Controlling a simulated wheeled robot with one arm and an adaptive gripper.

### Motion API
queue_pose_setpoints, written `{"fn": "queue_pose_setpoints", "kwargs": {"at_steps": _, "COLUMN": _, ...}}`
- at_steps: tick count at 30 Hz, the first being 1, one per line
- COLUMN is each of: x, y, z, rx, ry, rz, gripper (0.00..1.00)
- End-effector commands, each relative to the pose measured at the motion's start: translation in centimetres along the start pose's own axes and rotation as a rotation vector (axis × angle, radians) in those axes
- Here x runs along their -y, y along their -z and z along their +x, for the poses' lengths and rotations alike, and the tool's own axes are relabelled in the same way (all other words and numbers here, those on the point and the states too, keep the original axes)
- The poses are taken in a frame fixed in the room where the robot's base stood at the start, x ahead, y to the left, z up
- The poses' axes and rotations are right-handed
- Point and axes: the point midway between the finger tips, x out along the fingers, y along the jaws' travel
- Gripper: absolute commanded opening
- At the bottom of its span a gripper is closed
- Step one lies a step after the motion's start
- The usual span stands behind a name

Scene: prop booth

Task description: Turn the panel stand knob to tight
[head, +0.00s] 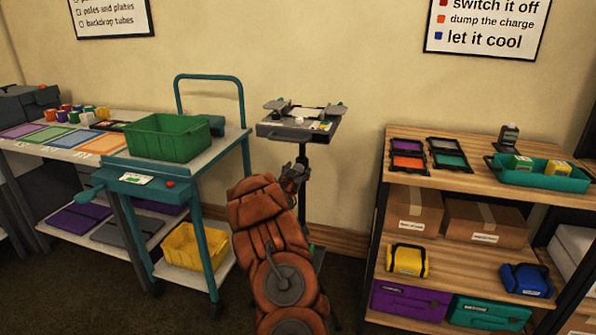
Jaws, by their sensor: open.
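The panel stand (292,130) stands by the back wall in the middle of the head view: a grey, flat-topped panel on a thin dark pole (303,205). Small white, green and yellow items show on its top, too small to make out. I cannot pick out the knob or its setting for certain; part of the pole is behind my arm and gripper. My gripper (296,172) is dark and small in view, at the end of my orange-brown arm, just below the panel and in front of or beside the pole. It is open, with nothing seen in it.
A teal cart (205,150) with a green bin (168,136) stands to the left. A wooden shelf unit (485,180) with boxes and a teal tray (535,176) stands to the right. Bare floor and wall lie between the stand and the shelf.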

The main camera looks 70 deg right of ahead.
Motion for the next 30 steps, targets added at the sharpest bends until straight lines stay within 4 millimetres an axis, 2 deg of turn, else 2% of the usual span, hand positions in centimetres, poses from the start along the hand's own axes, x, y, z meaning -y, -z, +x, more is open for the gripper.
{"fn": "queue_pose_setpoints", "kwargs": {"at_steps": 11, "x": 0.04, "y": -0.01, "z": 0.27, "rx": 0.001, "ry": 0.001, "rz": 0.001, "gripper": 0.68}}
{"fn": "queue_pose_setpoints", "kwargs": {"at_steps": 27, "x": 0.05, "y": -0.05, "z": 0.25, "rx": 0.001, "ry": 0.001, "rz": 0.000, "gripper": 0.13}}
{"fn": "queue_pose_setpoints", "kwargs": {"at_steps": 30, "x": 0.05, "y": -0.07, "z": 0.25, "rx": 0.002, "ry": 0.001, "rz": 0.000, "gripper": 0.07}}
